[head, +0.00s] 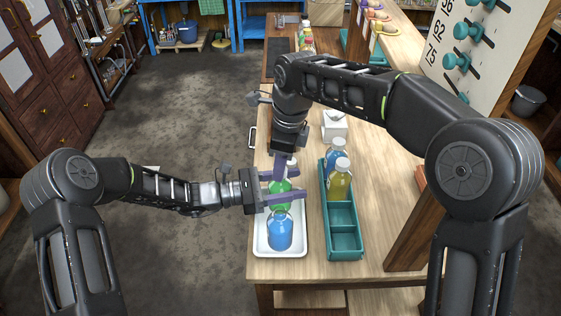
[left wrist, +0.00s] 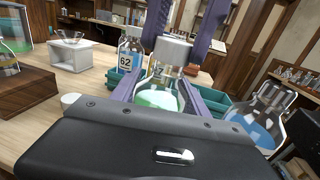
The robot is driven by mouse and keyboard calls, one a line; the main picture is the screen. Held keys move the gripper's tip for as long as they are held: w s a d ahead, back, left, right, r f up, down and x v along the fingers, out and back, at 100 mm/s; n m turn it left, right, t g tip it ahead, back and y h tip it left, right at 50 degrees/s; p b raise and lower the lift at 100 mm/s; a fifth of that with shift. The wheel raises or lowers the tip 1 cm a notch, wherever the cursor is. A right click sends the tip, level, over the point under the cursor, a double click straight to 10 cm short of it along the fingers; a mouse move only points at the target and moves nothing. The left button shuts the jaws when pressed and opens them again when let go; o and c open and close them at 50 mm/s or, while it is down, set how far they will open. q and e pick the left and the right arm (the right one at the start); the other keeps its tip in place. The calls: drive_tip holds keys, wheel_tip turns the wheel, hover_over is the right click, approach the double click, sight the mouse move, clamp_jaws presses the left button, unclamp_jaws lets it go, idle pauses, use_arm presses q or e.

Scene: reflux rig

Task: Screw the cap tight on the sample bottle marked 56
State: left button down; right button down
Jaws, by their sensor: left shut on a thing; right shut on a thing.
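A bottle with green liquid (head: 279,196) stands at the far end of the white tray (head: 300,250). My left gripper (head: 287,191) is shut around its body from the left; the bottle also shows between the fingers in the left wrist view (left wrist: 160,98). A grey-white cap (left wrist: 171,50) is at the bottle's mouth. My right gripper (head: 285,166) points down from above, with its purple fingers shut on the cap's sides. I cannot see whether the cap is fully seated.
A blue-liquid bottle (head: 280,233) stands at the tray's near end. A teal rack (head: 344,243) on the right holds blue and yellow bottles; one is marked 62 (left wrist: 129,56). Its near compartments are empty. A white stand (head: 334,127) is beyond the rack. A wooden shelf bounds the right.

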drive_tip(key=shift+f, duration=0.15)
drive_tip(key=m, duration=0.4)
drive_tip(key=shift+m+t, duration=0.3)
drive_tip(key=m, duration=0.3)
drive_tip(key=shift+s+a+f+h, duration=0.15)
drive_tip(key=shift+s+f+h, duration=0.05)
drive_tip(key=shift+h, duration=0.1)
drive_tip(key=shift+w+r+m, duration=0.1)
drive_tip(key=shift+r+m, duration=0.05)
drive_tip(key=shift+m, duration=0.95)
drive_tip(key=c, duration=1.1)
unclamp_jaws()
drive_tip(key=shift+o, duration=0.2)
